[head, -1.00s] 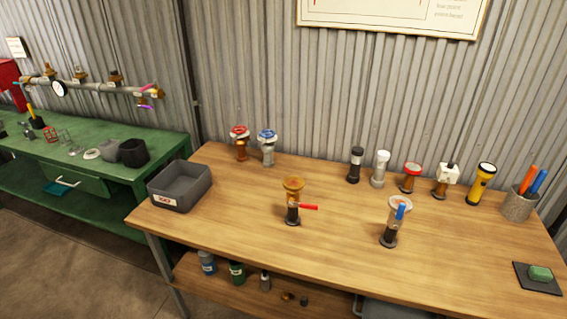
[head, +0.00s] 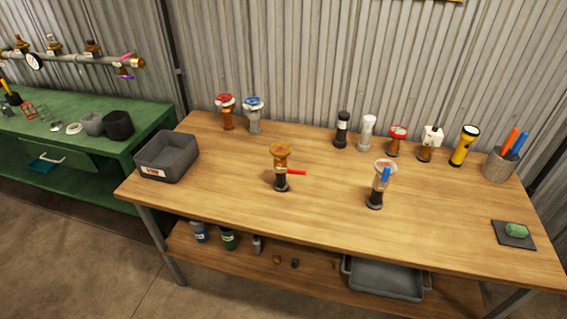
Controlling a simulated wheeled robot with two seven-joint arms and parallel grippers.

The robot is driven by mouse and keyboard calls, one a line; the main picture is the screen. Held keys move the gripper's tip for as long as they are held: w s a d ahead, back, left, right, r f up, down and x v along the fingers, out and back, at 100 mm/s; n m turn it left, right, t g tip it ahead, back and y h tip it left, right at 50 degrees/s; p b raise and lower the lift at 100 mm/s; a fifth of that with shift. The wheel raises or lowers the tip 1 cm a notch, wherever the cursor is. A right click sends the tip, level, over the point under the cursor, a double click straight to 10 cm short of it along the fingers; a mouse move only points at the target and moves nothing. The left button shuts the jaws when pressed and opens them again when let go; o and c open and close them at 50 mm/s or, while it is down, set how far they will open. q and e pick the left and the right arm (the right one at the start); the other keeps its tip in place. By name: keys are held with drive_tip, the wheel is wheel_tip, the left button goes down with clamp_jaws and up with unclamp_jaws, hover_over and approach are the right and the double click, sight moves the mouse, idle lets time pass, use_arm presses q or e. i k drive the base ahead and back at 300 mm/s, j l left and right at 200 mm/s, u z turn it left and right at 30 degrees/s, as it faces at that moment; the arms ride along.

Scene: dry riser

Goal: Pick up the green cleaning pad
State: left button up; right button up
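The green cleaning pad (head: 516,230) is a small green block at the right end of the wooden table (head: 330,225). It lies on a flat dark square mat (head: 502,238) near the table's front right corner. Neither of my grippers shows in the head view.
A cup with orange and blue sticks (head: 498,165) and a yellow flashlight (head: 463,146) stand behind the pad. Two valves, one with a blue lever (head: 378,190) and one with a red lever (head: 281,172), stand mid-table. A grey bin (head: 167,158) is at left. The table around the mat is clear.

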sight(512, 229)
drive_tip(key=z, duration=1.8)
